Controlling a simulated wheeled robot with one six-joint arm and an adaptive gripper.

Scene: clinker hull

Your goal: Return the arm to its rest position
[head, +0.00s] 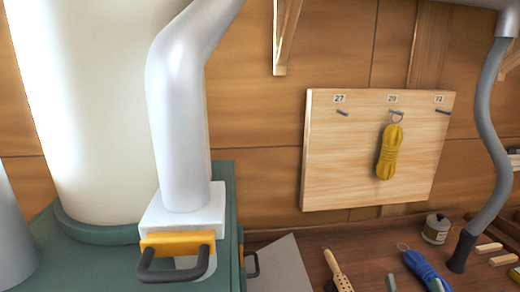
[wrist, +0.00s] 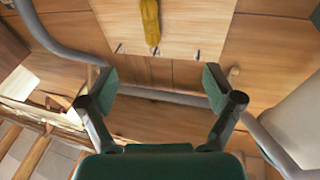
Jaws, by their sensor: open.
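My gripper (wrist: 160,86) shows in the wrist view, with its two green-padded fingers wide apart. Nothing is between them. Behind the gap are the wooden wall and a grey pipe. The wrist picture is upside down compared with the head view. The pegboard (wrist: 105,15) and a yellow rope coil (wrist: 150,20) lie beyond the fingertips, apart from them. My gripper and arm cannot be made out in the head view.
In the head view, the pegboard (head: 330,165) holds the yellow coil (head: 388,152) on its middle hook. A cream cylinder (head: 85,110) and white duct (head: 180,110) with a yellow gate (head: 178,243) stand left. A grey hose (head: 490,120) hangs right. Bench (head: 305,243) items include a blue coil (head: 425,270).

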